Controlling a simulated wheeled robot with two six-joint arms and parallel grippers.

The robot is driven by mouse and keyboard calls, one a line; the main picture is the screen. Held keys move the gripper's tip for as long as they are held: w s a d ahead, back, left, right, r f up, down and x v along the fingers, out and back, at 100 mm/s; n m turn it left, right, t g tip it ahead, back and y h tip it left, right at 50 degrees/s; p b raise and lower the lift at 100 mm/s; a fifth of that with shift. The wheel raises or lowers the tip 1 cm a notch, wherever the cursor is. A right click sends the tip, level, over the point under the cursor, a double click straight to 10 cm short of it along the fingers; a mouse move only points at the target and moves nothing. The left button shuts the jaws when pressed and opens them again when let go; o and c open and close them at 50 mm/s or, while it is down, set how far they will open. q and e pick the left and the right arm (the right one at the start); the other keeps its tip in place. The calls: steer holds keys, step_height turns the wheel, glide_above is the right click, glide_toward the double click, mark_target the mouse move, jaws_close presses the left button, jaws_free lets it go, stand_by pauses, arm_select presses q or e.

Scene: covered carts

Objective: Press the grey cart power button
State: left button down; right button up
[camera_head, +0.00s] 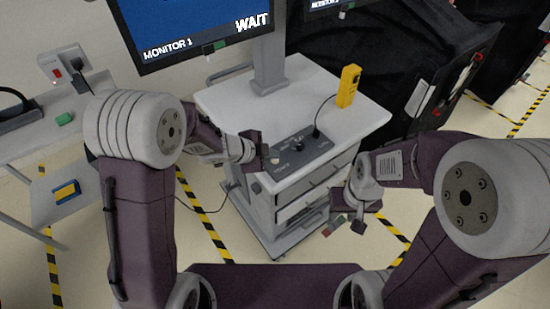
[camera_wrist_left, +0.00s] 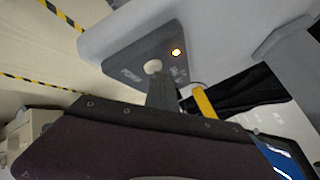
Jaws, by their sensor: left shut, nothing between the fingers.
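The grey cart (camera_head: 235,97) stands in the middle of the head view, with a dark control panel (camera_head: 318,147) on its front edge. In the left wrist view the panel (camera_wrist_left: 140,52) bears a pale round button (camera_wrist_left: 152,65) beside lettering that seems to read POWER, and a small glowing light (camera_wrist_left: 176,52). My left gripper (camera_head: 264,154) is shut and empty at the panel's left end. Its fingertips (camera_wrist_left: 157,80) overlap the button's lower edge in the wrist view; I cannot tell whether they touch. My right gripper (camera_head: 358,222) hangs right of the cart's drawers, its jaw state unclear.
A yellow device (camera_head: 349,86) stands on the cart top, with a cable to the panel. A monitor (camera_head: 195,28) reading WAIT rises behind. A black-covered cart (camera_head: 405,50) is at the right.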

mark_target(272, 161)
arm_select(q)
steer(key=shift+r+p, duration=0.35)
steer(key=shift+p, duration=0.25)
step_height(272, 161, up, 6)
steer(key=p, duration=0.6)
stand_by(0.3)
